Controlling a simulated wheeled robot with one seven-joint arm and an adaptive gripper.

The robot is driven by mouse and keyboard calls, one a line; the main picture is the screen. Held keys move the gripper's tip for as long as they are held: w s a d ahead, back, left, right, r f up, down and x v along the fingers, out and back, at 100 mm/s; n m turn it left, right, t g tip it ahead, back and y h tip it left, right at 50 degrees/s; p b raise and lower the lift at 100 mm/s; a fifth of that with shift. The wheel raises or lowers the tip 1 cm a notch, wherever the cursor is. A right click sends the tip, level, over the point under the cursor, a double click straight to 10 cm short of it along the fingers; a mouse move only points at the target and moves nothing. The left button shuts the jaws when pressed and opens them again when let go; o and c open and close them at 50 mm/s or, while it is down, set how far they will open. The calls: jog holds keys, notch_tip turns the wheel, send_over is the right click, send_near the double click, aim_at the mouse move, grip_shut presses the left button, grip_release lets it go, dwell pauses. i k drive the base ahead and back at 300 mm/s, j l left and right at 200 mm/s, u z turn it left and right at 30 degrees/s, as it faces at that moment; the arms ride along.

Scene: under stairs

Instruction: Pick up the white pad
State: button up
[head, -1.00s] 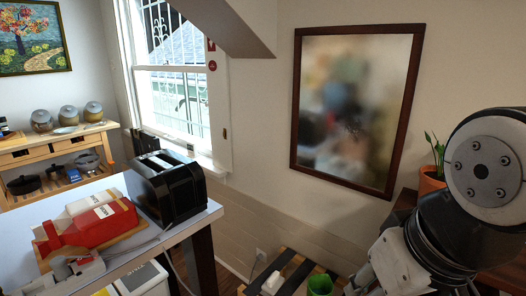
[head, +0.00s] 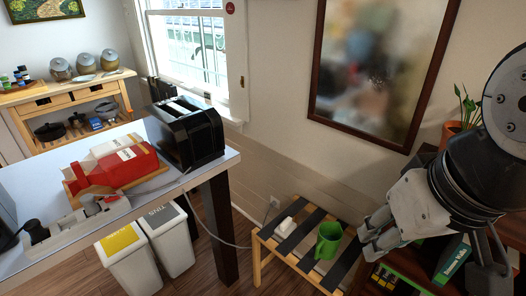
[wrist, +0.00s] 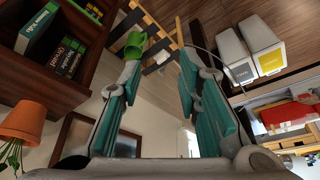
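A small white object, which looks like the white pad (head: 286,226), lies on the left part of a low slatted bench (head: 258,254). My gripper (head: 368,236) hangs to the right of the cup in the head view, apart from the pad. In the wrist view my gripper (wrist: 157,72) shows its two teal-padded fingers spread wide with nothing between them.
A table (head: 55,265) with a black toaster (head: 190,135) and a red item (head: 120,170) stands left. Two white bins (head: 170,240) are beneath it. A dark shelf with books (head: 452,262) and a potted plant (head: 458,132) is right. A cable hangs near the bench.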

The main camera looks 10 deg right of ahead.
aim_at(287, 226)
jog(key=i+z, duration=0.3)
jog(key=z, duration=0.2)
jog(key=i+j+z, duration=0.25)
jog(key=z, duration=0.25)
jog(key=i+j, duration=0.2)
jog(key=j, duration=0.25)
